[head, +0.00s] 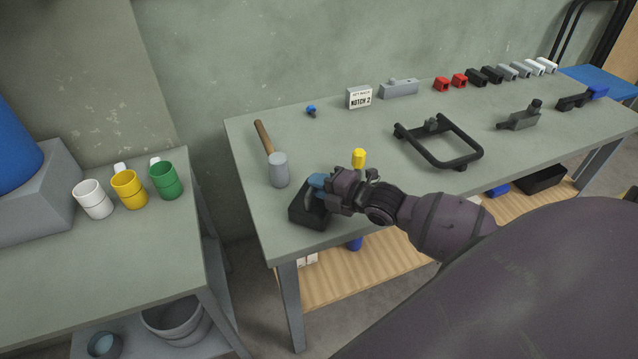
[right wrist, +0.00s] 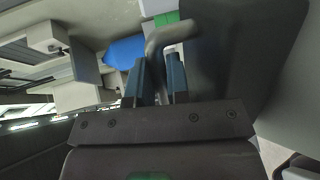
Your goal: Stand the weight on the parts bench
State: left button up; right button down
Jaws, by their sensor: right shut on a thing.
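The weight (head: 305,216) is a dark block with a bent grey handle. It is at the front left corner of the grey-topped parts bench (head: 350,222). I cannot tell whether its base touches the top. My right gripper (head: 316,184) is shut on the handle, with its blue fingers on either side of it. In the right wrist view the fingers of my right gripper (right wrist: 160,82) close around the grey handle (right wrist: 172,33), with the dark body of the weight (right wrist: 225,60) to the right. My left gripper is not in view.
A mallet (head: 278,168) lies just behind the weight. A yellow-handled tool (head: 358,158) and a black frame (head: 450,155) are to the right. A notch sign (head: 359,97) stands at the back. Mugs (head: 129,190) stand on the left table, across a gap.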

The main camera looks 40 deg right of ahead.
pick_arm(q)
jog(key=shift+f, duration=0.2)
pick_arm(e)
jog(key=shift+f, duration=0.15)
dwell(0.5)
jog(key=c, duration=1)
grip_release()
jog(key=shift+f, duration=0.25)
jog(key=shift+s, duration=0.1)
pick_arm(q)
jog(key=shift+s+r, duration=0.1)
pick_arm(e)
jog(key=shift+r, duration=0.1)
